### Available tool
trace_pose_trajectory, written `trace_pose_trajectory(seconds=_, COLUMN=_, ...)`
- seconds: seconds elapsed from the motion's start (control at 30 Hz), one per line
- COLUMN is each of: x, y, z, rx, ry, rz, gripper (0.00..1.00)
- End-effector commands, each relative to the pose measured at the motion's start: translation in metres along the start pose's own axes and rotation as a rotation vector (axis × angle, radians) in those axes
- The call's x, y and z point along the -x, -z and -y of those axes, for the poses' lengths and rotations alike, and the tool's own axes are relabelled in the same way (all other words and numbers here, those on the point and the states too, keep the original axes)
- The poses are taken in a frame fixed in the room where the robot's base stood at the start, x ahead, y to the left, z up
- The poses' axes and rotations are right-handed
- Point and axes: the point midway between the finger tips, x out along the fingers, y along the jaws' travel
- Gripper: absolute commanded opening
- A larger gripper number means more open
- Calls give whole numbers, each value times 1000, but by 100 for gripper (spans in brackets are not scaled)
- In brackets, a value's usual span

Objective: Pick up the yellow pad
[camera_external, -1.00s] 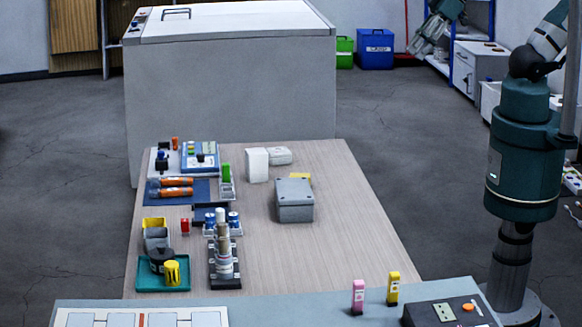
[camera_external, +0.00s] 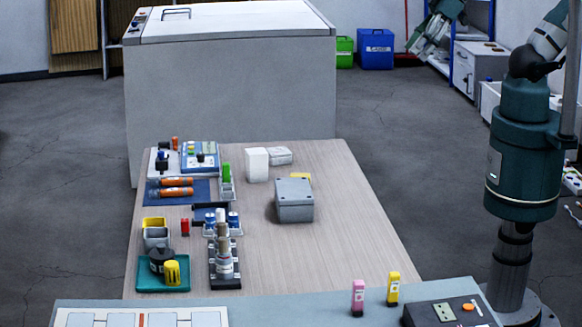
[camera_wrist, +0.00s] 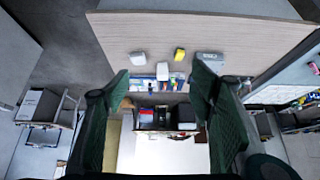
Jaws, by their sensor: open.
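The yellow pad (camera_external: 301,177) lies on the wooden table, mostly hidden behind the grey lidded box (camera_external: 294,200) in the external view. A small yellow item that looks like it shows in the wrist view (camera_wrist: 179,54), on the wood-coloured surface between two pale objects. My gripper (camera_wrist: 161,76) is open in the wrist view, with its two dark green fingers wide apart and nothing visibly held between them. The yellow item lies beyond the fingertips, apart from them. In the external view my arm stands at the right and the gripper is out of frame.
White blocks (camera_external: 257,165) stand behind the grey box. A dark bottle rack (camera_external: 225,268), a green tray (camera_external: 178,287) and several small items crowd the table's left side. Pink (camera_external: 358,297) and yellow (camera_external: 392,289) upright pieces stand on the front counter. The table's right side is clear.

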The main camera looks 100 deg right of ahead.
Motion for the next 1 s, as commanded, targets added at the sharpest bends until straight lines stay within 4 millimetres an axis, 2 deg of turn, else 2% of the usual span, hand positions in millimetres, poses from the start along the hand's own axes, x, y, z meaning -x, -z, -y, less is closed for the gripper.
trace_pose_trajectory(seconds=0.27, x=-1, y=1, z=0, rx=5, ry=0, rz=2, gripper=55)
trace_pose_trajectory(seconds=0.47, x=-5, y=10, z=2, rx=38, ry=3, rz=17, gripper=55)
trace_pose_trajectory(seconds=1.0, x=-42, y=58, z=12, rx=259, ry=27, rz=115, gripper=55)
